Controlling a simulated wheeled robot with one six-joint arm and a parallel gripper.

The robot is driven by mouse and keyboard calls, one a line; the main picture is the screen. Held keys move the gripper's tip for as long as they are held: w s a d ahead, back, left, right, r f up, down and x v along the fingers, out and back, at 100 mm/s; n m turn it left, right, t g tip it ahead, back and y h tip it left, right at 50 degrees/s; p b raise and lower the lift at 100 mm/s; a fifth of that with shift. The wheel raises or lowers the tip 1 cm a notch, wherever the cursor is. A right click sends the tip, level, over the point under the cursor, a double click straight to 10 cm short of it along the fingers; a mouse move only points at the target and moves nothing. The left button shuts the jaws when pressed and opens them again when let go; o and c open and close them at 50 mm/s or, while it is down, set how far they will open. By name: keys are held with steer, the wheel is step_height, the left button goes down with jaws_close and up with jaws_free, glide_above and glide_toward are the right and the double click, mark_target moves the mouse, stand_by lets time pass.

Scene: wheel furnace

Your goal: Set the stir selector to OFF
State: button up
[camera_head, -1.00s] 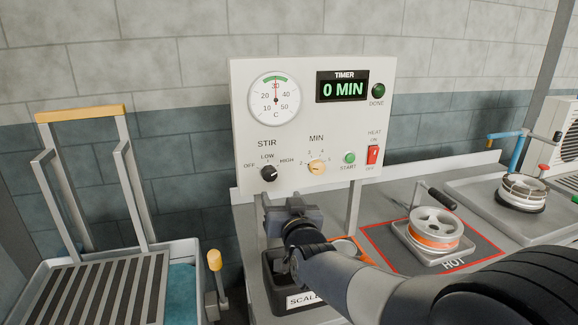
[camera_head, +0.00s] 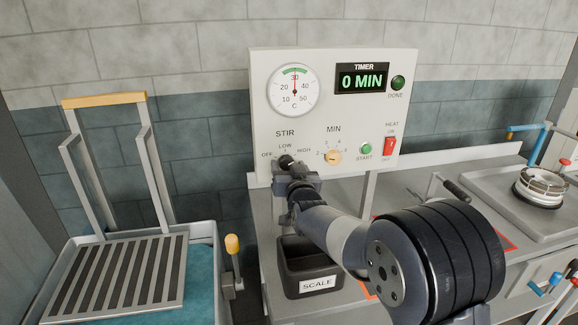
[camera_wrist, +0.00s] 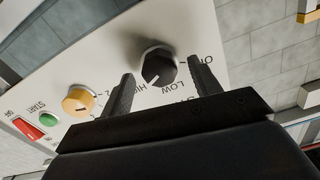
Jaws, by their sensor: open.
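The stir selector (camera_head: 286,161) is a round black knob low on the left of the white control panel (camera_head: 335,115). OFF is at its left, LOW above and HIGH at its right. In the wrist view the knob (camera_wrist: 159,66) has a white pointer mark that appears turned toward the HIGH label. My gripper (camera_head: 292,168) is just in front of the knob and partly covers it in the head view. In the wrist view my open gripper (camera_wrist: 162,76) has one finger on each side of the knob, with gaps showing; no contact is visible.
The yellow MIN knob (camera_head: 333,157), green START button (camera_head: 365,149) and red HEAT switch (camera_head: 389,146) are right of the selector. The black SCALE bin (camera_head: 308,268) stands below my arm. A rack with a yellow handle (camera_head: 104,99) is at left.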

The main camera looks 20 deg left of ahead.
steer(key=shift+c, duration=0.2)
steer(key=c, duration=0.9)
steer(key=shift+c, duration=0.2)
